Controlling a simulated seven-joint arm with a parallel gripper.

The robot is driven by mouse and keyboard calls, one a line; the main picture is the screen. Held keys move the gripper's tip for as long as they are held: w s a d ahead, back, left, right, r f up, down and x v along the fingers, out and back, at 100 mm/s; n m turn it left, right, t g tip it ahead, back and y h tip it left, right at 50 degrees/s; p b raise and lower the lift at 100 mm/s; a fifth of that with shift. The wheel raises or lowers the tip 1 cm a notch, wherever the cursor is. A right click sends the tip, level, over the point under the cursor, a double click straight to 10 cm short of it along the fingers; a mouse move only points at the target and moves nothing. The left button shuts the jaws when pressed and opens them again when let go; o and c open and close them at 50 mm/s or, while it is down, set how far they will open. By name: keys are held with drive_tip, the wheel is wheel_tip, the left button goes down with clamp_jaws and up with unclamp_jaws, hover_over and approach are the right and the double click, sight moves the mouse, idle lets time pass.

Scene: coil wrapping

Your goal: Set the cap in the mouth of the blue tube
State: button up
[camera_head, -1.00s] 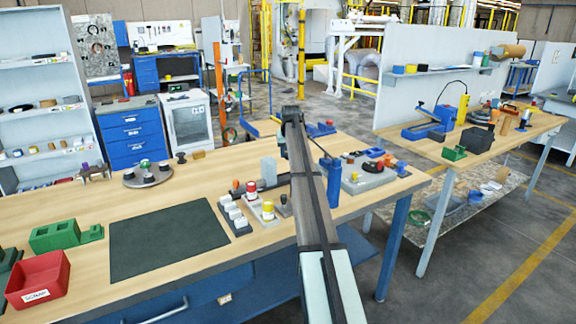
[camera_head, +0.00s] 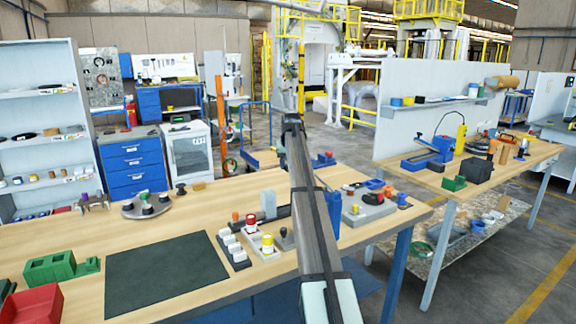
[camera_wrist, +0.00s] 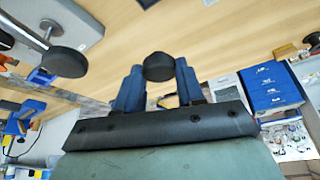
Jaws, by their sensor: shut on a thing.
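My gripper (camera_wrist: 159,84) shows in the wrist view with two blue fingers. It is shut on a dark, round-faced cap (camera_wrist: 159,67) between the fingertips. The wooden table top lies beyond it, and the cap looks clear of other things. In the head view my arm hides the gripper and the cap. A blue upright piece (camera_head: 334,212), which looks like the blue tube, stands just right of my arm near the table's front edge. Its mouth is not clearly visible. I cannot make out the tube for certain in the wrist view.
A grey board (camera_head: 368,214) with small parts lies right of the arm. A dark mat (camera_head: 165,272) is bare. A red bin (camera_head: 32,306) is at the lower left.

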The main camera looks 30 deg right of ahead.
drive_tip(key=s+a+f+n, duration=0.1)
drive_tip(key=s+a, duration=0.1)
drive_tip(key=s, duration=0.7)
drive_tip(key=s+a+f+n+y, duration=0.1)
drive_tip(key=s+a+n, duration=0.1)
drive_tip(key=s, duration=0.8)
drive_tip(key=shift+s+a+f+n, duration=0.15)
drive_tip(key=shift+a+f+n, duration=0.15)
drive_tip(key=shift+a, duration=0.2)
drive_tip(key=shift+f, duration=0.1)
drive_tip(key=shift+f, duration=2.75)
drive_tip(key=shift+f, duration=0.85)
drive_tip(key=o, duration=1.1)
drive_tip(key=d+v, duration=0.1)
drive_tip(key=v, duration=1.2)
drive_tip(key=shift+s+a+r, duration=0.25)
drive_tip(key=shift+s+r, duration=0.05)
drive_tip(key=shift+s, duration=0.05)
